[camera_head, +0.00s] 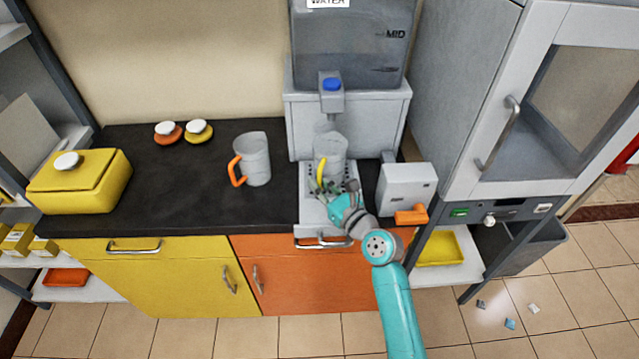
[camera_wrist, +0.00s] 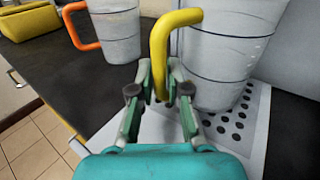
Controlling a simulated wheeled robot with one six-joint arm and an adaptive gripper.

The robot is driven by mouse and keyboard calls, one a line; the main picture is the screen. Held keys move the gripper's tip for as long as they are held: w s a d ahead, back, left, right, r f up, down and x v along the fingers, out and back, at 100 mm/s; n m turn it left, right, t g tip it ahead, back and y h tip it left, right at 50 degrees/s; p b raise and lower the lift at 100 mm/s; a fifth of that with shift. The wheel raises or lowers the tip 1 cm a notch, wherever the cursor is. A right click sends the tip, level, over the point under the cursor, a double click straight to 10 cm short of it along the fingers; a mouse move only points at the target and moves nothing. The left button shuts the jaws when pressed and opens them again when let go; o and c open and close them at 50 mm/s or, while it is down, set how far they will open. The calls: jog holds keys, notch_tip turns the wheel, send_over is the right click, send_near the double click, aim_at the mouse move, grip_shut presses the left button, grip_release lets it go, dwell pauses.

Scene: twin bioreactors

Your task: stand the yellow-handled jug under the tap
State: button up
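The grey jug with the yellow handle (camera_head: 333,147) stands upright, or nearly so, over the perforated drip tray (camera_head: 311,207) of the water dispenser, below the blue-topped tap (camera_head: 331,84). In the wrist view the jug (camera_wrist: 225,60) is close on the right, its base at the holed plate; I cannot tell whether it touches fully. My gripper (camera_head: 335,197) reaches in from the front. In the wrist view its fingers (camera_wrist: 161,78) lie close on both sides of the yellow handle and look shut on it. Part of the tray is hidden by my arm.
A grey jug with an orange handle (camera_head: 256,160) stands left on the dark counter (camera_head: 190,180). A yellow box (camera_head: 80,182) and two white-knobbed lids (camera_head: 168,132) are farther left. A grey device with an orange lever (camera_head: 405,190) stands close right of the tray.

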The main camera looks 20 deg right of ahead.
jog(key=shift+o, duration=1.1)
jog(key=shift+r, duration=0.2)
jog(key=v, duration=1.2)
